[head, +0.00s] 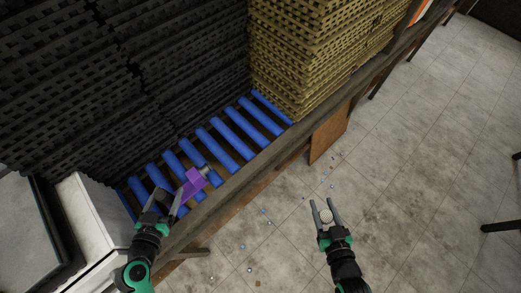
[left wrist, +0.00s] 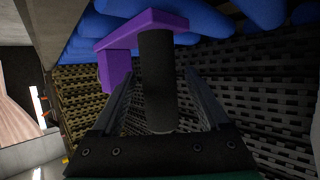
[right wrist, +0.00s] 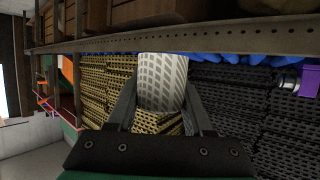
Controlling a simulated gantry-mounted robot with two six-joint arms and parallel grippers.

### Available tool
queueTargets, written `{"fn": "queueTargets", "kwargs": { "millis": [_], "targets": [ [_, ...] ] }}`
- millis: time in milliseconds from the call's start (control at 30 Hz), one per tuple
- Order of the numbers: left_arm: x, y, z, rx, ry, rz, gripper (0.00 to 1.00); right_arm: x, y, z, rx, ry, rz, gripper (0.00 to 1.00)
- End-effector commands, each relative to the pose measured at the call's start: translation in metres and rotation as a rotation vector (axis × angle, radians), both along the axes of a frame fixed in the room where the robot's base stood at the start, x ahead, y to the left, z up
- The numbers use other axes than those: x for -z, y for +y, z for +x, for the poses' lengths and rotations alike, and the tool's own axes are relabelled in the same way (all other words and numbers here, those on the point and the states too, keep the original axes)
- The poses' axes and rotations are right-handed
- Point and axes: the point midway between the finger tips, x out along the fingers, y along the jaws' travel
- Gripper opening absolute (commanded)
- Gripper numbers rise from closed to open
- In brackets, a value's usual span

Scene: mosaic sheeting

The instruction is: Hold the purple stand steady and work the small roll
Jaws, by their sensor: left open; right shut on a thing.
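The purple stand (head: 193,187) is at the near edge of the blue rollers, with a small grey round piece (head: 206,170) at its upper end. My left gripper (head: 168,197) is open beside the stand. In the left wrist view the stand (left wrist: 118,68) joins a dark cylinder (left wrist: 158,85) that appears between the open fingers; contact cannot be told. My right gripper (head: 324,205) is shut on a small pale roll (head: 326,216), held over the floor side, apart from the stand. The right wrist view shows the roll's patterned surface (right wrist: 163,82) between the fingers.
Blue rollers (head: 228,144) run along a wooden rail (head: 255,165). Black lattice stacks (head: 110,80) and a yellow lattice stack (head: 310,55) stand behind. A white cabinet (head: 88,215) is at the left. Small bits lie on the otherwise open tiled floor (head: 400,160).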

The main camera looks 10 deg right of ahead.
Motion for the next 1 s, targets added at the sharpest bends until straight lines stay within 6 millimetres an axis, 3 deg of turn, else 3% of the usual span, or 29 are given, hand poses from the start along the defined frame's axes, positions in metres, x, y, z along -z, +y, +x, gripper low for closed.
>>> {"fn": "queueTargets", "kwargs": {
  "millis": [167, 433, 867, 1000],
  "targets": [
    [0.007, -0.002, 0.015, 0.0, 0.0, 0.0, 0.79, 0.005, 0.0, 0.0, 0.0, 0.0, 0.0, 0.0],
    [0.007, -0.002, 0.017, 0.0, 0.0, 0.0, 0.77, 0.004, 0.0, 0.0, 0.0, 0.0, 0.0, 0.0],
    [0.007, -0.002, 0.017, 0.0, 0.0, 0.0, 0.0, 0.004, 0.0, 0.0, 0.0, 0.0, 0.0, 0.0],
    [0.007, -0.002, 0.017, 0.0, 0.0, 0.0, 0.0, 0.004, 0.0, 0.0, 0.0, 0.0, 0.0, 0.0]
  ]
}}
